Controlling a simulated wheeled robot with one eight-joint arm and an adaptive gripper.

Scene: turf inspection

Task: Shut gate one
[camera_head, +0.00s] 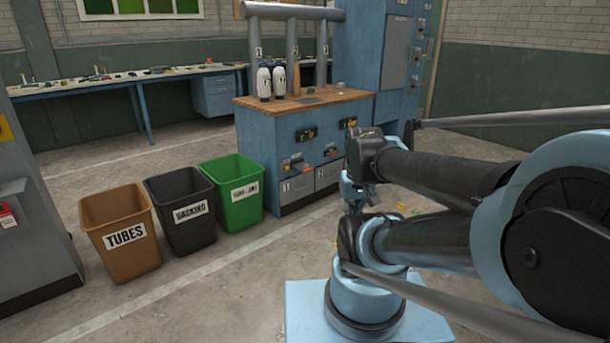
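A blue cabinet (262,150) with a wooden top stands in the middle, with several grey pipes (292,12) above it. My gripper (358,193) hangs below my dark wrist, in front of the cabinet's right side. Its fingers are small and partly hidden, and no held object is visible.
Brown TUBES bin (124,258), black bin (186,236) and green bin (240,212) stand left of the cabinet. Two white bottle-like carriers (264,84) and (279,82) stand on its top. A workbench (130,80) runs behind. Floor before the bins is clear.

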